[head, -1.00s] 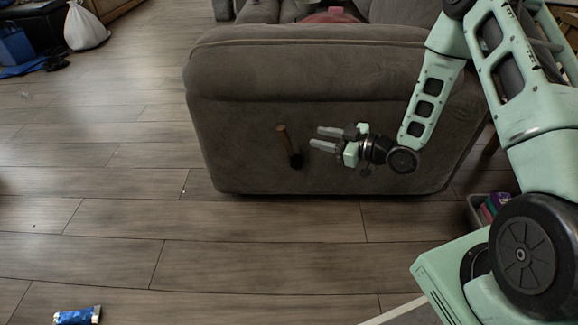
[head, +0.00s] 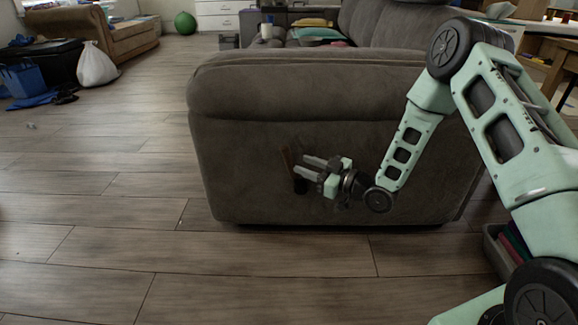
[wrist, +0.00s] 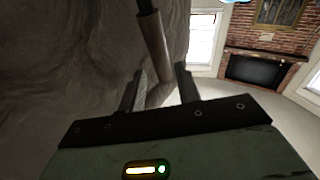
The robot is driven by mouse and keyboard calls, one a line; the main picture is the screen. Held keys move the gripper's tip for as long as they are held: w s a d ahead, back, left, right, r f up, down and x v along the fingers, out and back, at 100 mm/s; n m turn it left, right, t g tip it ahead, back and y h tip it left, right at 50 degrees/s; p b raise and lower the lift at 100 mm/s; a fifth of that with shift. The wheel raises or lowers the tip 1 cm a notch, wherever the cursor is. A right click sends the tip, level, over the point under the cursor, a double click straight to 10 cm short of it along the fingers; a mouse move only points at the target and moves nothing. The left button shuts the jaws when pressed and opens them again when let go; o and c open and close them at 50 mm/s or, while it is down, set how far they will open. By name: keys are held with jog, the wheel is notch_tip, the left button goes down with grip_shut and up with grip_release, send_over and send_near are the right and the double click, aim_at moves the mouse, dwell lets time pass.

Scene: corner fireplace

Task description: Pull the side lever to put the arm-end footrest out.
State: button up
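The grey recliner sofa (head: 330,110) stands with its arm end facing me in the head view. The side lever (head: 286,158) is a short brown handle on a dark pivot low on that end panel. My gripper (head: 304,166) is at the lever from the right, with its two fingers apart. In the wrist view the lever (wrist: 152,35) runs down between the open fingertips (wrist: 160,72), with space visible on the right. I cannot tell whether either finger touches it. The sofa's upholstery (wrist: 70,60) fills the left of the wrist view. No extended footrest shows.
Open plank floor (head: 120,220) lies left of and in front of the sofa. A white bag (head: 96,65) and a blue bag (head: 24,78) sit at far left. A grey bin (head: 497,250) is beside my arm. A brick fireplace (wrist: 285,40) shows in the wrist view.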

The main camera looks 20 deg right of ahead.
aim_at(289, 159)
jog(key=shift+b+x, duration=1.05)
jog(key=shift+x, duration=2.1)
grip_shut()
